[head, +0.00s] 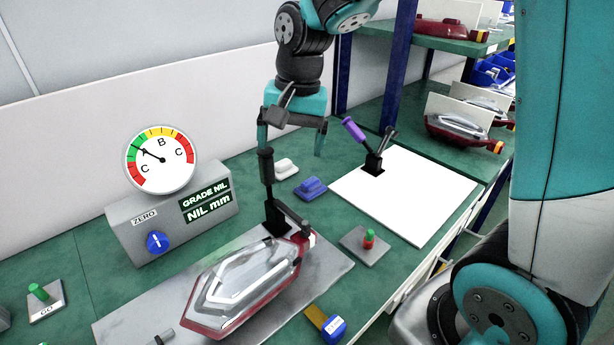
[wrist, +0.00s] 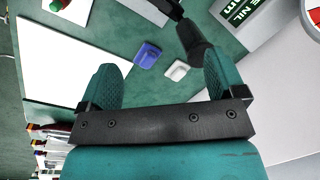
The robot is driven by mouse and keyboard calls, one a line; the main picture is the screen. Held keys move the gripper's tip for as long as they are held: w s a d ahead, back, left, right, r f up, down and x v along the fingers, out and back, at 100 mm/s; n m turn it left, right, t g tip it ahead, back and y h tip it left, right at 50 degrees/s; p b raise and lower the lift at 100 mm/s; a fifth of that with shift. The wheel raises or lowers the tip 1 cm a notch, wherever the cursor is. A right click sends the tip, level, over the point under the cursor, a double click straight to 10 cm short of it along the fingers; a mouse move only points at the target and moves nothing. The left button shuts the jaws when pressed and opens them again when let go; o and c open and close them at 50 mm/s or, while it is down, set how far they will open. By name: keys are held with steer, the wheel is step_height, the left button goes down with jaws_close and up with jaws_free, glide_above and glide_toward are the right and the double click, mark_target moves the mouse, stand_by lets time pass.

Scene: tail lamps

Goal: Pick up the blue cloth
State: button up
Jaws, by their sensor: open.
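The blue cloth (head: 311,187) is a small folded pad on the green bench, next to a white pad (head: 285,167). In the wrist view the blue cloth (wrist: 147,54) lies ahead of my fingers, between their lines, with the white pad (wrist: 176,70) to its lower right. My gripper (head: 292,146) points down above the bench, behind the two pads in the head view. Its teal fingers are spread wide with nothing between them. In the wrist view my gripper (wrist: 160,75) is open and apart from the cloth.
A dark upright clamp (head: 267,185) stands just left of the pads, over a red tail lamp (head: 240,285) on a grey plate. A white board (head: 410,205) with a purple-handled clamp (head: 354,130) lies right. A dial gauge box (head: 165,225) stands left; a blue post (head: 398,65) rises behind.

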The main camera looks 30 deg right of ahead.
steer(key=w+d+f+m+h+p, duration=0.2)
steer(key=w+d+f+m, duration=0.1)
steer(key=w+d+m, duration=0.7)
steer(key=n, duration=0.1)
glide_above(312, 180)
steer(key=shift+g, duration=0.3)
steer(key=f, duration=1.1)
steer(key=shift+s+d, duration=0.15)
steer(key=shift+s, duration=0.05)
steer(key=shift+w+a+f+p, duration=0.1)
steer(key=shift+f+p, duration=0.1)
steer(key=shift+f, duration=1.35)
steer(key=shift+w+a+f+p, duration=0.1)
steer(key=shift+f+p, duration=0.05)
steer(key=shift+f, duration=1.35)
steer(key=c, duration=1)
steer(key=shift+r, duration=0.1)
step_height(312, 180, up, 20)
